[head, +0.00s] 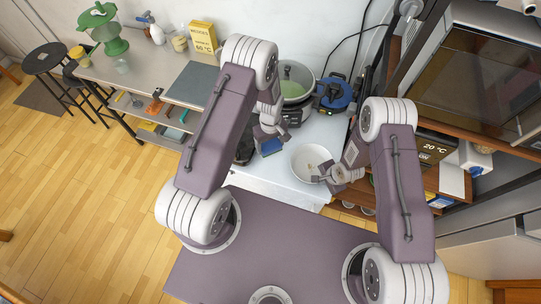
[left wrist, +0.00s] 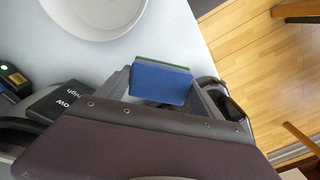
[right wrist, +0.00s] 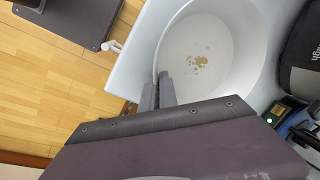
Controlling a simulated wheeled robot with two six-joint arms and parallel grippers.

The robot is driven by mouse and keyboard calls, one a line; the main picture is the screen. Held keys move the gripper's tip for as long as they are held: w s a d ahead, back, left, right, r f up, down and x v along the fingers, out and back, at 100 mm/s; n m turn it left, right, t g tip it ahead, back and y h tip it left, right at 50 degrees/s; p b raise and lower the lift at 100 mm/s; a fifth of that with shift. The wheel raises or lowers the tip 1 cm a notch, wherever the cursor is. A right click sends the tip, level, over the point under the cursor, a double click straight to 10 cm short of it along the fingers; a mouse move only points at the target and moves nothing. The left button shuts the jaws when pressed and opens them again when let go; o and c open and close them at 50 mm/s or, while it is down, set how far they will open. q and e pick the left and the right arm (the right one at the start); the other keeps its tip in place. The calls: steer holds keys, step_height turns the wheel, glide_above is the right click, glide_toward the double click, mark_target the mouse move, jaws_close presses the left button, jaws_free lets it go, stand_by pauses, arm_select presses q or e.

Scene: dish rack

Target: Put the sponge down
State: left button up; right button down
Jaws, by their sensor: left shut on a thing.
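The sponge, blue with a green layer, is in my left gripper; it shows in the left wrist view (left wrist: 160,82) and small in the head view (head: 271,146). My left gripper (head: 268,136) is shut on it above the pale counter. A white bowl (head: 299,158) with brown stains inside stands on the counter to the right of the sponge. My right gripper (head: 327,174) is at the bowl's rim. In the right wrist view its fingers (right wrist: 158,90) are close together at the bowl's wall; whether they grip it cannot be told.
Behind are a green-filled pot (head: 292,82) under a glass lid and a blue device (head: 334,93). A steel table (head: 130,70) with a grey mat stands at the left. Shelves and an oven (head: 475,85) stand at the right. Bare counter (head: 268,178) lies in front of the sponge.

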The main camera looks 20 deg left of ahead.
mark_target(270, 144)
arm_select(q)
step_height(270, 144, down, 3)
steer(key=shift+w+f, duration=0.1)
steer(key=shift+f, duration=2.05)
steer(key=o, duration=1.6)
steer(key=shift+f, duration=0.1)
steer(key=shift+o, duration=0.2)
step_height(270, 144, up, 12)
steer(key=shift+r, duration=0.15)
steer(key=shift+c, duration=0.3)
